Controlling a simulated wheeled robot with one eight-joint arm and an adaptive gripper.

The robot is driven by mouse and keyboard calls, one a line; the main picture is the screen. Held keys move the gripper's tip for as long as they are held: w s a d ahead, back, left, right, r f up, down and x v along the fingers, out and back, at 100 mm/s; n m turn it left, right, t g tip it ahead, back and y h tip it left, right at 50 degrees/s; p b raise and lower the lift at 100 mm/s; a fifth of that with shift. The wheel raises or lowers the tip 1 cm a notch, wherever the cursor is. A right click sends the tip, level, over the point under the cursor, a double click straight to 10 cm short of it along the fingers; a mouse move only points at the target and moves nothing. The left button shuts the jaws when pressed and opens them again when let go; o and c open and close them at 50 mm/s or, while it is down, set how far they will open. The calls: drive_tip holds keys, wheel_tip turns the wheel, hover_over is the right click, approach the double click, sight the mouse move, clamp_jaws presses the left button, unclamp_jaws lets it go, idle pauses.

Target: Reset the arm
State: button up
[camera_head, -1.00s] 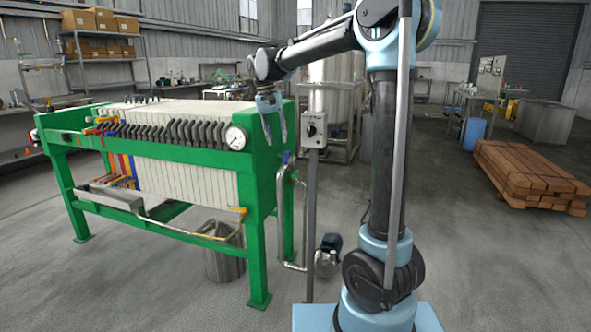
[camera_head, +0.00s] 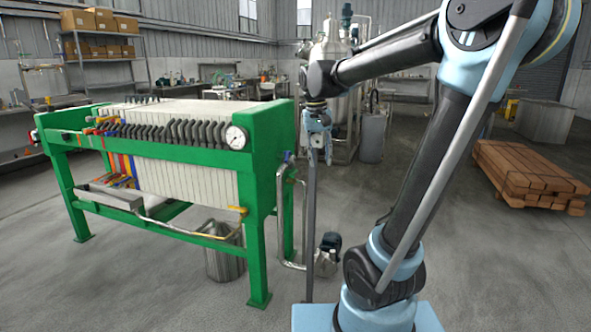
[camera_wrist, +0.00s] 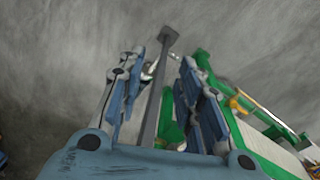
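My gripper (camera_head: 319,148) hangs fingers-down in the head view, in front of the top of a thin grey post (camera_head: 311,220). The small control box on that post is mostly hidden behind it. In the wrist view my gripper (camera_wrist: 161,70) has its two blue-grey fingers spread apart, with nothing held between them. The grey post (camera_wrist: 152,110) shows in the gap between the fingers, running down to a square foot on the floor; I cannot tell how close it is to them. My arm is bent, its upper part leaning right.
A green filter press (camera_head: 262,150) with a dial gauge stands left of the post. A pump (camera_head: 327,255) sits low beside the post. A steel tank (camera_head: 335,90) stands behind. Stacked timber (camera_head: 530,175) lies at right, with bare floor (camera_head: 480,270) in front.

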drive_tip(key=s+d+f, duration=0.3)
drive_tip(key=s+f, duration=0.3)
drive_tip(key=s+d+f+t, duration=0.1)
drive_tip(key=s+d+f, duration=0.3)
drive_tip(key=s+f, duration=0.3)
drive_tip(key=s+d+f+y, duration=0.1)
drive_tip(key=s+d+f, duration=0.3)
drive_tip(key=s+f, duration=0.2)
drive_tip(key=shift+s+f+t, duration=0.15)
drive_tip(key=shift+s+t, duration=0.25)
drive_tip(key=shift+s, duration=0.1)
